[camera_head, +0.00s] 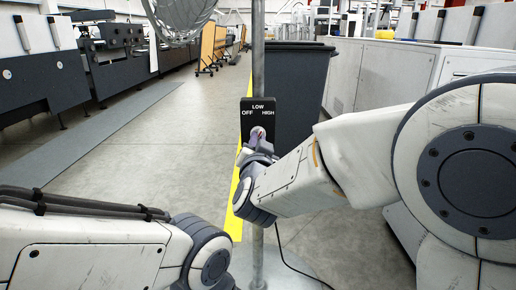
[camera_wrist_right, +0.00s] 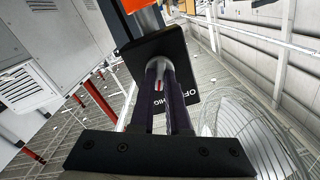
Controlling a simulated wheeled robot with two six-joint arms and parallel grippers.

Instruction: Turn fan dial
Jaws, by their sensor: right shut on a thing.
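A black fan control box (camera_head: 262,106) with white labels LOW, OFF and HIGH is mounted on a grey vertical pole. The fan dial (camera_head: 259,130) sits on its front face, below the labels, and is largely hidden by my right gripper (camera_head: 257,142).
The grey pole (camera_head: 258,60) carries the wire fan cage (camera_head: 180,15) at the top. A dark bin (camera_head: 300,90) stands behind the box. Dark machines (camera_head: 115,55) line the left, pale cabinets (camera_head: 375,72) the right. The floor left of the pole is open.

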